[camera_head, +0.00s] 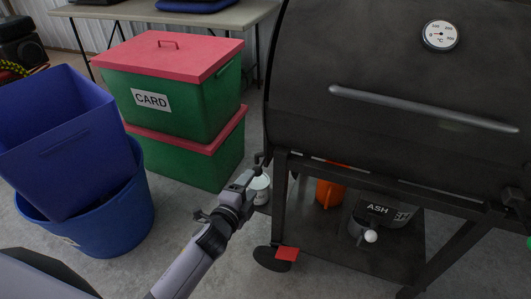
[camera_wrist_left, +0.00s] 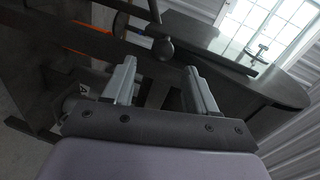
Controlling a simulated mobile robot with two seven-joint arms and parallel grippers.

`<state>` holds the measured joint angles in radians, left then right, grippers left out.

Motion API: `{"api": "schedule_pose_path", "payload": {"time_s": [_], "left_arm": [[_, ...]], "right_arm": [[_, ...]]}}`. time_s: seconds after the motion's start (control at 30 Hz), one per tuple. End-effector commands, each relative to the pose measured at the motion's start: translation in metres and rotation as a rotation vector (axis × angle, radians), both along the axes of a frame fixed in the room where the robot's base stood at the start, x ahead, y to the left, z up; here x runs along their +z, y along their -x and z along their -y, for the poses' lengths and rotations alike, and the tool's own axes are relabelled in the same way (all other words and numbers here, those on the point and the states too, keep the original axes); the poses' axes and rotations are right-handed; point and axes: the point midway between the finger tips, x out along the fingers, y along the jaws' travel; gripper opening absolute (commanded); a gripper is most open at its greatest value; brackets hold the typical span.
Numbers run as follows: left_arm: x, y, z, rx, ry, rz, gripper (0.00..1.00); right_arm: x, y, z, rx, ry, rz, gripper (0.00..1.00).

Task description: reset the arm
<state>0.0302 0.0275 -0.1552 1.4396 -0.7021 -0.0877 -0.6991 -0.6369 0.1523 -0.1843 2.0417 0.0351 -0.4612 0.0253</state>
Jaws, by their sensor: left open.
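My left arm comes in from the bottom of the head view, and its gripper (camera_head: 258,168) is beside the left front leg of the black barrel grill (camera_head: 400,100). In the left wrist view the two fingers of my left gripper (camera_wrist_left: 160,85) stand apart with nothing between them. Dark grill parts (camera_wrist_left: 235,95) show beyond them. Whether the fingers touch the grill I cannot tell. My right gripper is not in view.
Green boxes with red lids (camera_head: 185,85) are stacked left of the grill. A blue bin (camera_head: 60,150) sits in a round blue tub (camera_head: 130,200). An ash bucket (camera_head: 385,225) and an orange container (camera_head: 328,192) stand on the lower shelf. A white can (camera_head: 260,188) is behind my gripper.

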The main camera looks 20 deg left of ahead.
Motion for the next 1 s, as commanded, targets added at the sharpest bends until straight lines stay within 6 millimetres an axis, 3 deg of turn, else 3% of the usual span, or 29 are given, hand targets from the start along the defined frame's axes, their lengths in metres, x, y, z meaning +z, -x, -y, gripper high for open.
{"api": "schedule_pose_path", "payload": {"time_s": [0.23,0.37,0.63,0.8,1.0], "left_arm": [[-0.001,0.007,-0.007,0.042,0.041,-0.029,0.57],[-0.005,0.03,-0.027,0.161,0.167,-0.118,0.57],[-0.016,0.116,-0.058,0.488,0.549,-0.408,0.57],[-0.016,0.182,-0.058,0.665,0.75,-0.609,0.57],[-0.006,0.243,-0.049,0.802,0.888,-0.795,0.57]], "right_arm": [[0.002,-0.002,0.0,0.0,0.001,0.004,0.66],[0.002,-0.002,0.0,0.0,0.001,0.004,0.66],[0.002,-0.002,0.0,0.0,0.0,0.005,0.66],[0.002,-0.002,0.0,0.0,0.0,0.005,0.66],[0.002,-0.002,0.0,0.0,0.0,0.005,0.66]]}}
